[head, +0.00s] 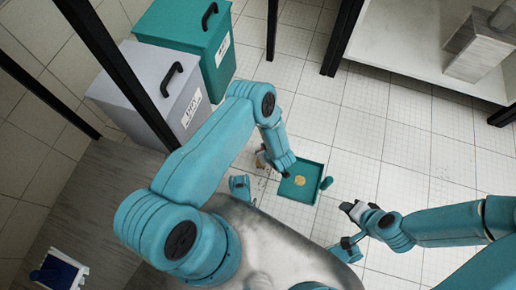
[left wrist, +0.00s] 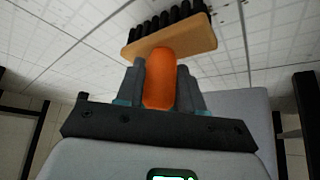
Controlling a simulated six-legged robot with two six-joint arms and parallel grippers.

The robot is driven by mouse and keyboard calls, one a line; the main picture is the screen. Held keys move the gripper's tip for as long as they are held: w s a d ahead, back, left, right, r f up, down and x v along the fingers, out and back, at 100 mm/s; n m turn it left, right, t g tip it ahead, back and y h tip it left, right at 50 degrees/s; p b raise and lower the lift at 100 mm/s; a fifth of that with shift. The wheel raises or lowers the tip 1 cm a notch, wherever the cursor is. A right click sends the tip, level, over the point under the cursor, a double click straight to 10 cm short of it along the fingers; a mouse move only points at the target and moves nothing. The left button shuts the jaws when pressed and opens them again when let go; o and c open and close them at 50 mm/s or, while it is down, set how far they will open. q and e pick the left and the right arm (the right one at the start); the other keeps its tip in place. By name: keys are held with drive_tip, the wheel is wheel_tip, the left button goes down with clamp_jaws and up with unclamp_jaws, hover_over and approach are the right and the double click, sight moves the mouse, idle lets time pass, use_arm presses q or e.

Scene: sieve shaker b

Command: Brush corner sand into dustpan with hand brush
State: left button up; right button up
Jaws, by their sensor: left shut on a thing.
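My left gripper (head: 265,157) is shut on the orange handle (left wrist: 160,80) of the hand brush. In the left wrist view the brush has a tan block (left wrist: 170,38) and black bristles pointing away from the gripper. In the head view the brush is mostly hidden by my left arm. The teal dustpan (head: 288,192) lies on the floor just right of the left gripper, its handle (head: 326,183) to the right. A round tan patch of sand (head: 300,181) is in it. Dark specks (head: 258,171) lie on the tiles left of the pan. My right gripper (head: 353,210) is right of the dustpan; its jaws are unclear.
A grey lidded bin (head: 150,90) and a teal lidded bin (head: 190,35) stand at the upper left behind black posts. A white shelf (head: 410,45) with a metal box (head: 480,50) is at the upper right. Tiles right of the dustpan are clear.

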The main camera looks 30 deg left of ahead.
use_arm(q)
drive_tip(key=shift+d, duration=0.25)
drive_tip(key=shift+d, duration=0.1)
drive_tip(key=shift+w+d, duration=0.25)
drive_tip(key=shift+d, duration=0.7)
drive_tip(key=shift+w+d, duration=0.25)
drive_tip(key=shift+d, duration=0.75)
drive_tip(key=shift+w+d, duration=0.25)
drive_tip(key=shift+d, duration=0.7)
wheel_tip(320, 180, up, 3)
drive_tip(key=shift+f+p, duration=0.1)
drive_tip(key=shift+p, duration=1)
drive_tip(key=shift+a, duration=0.1)
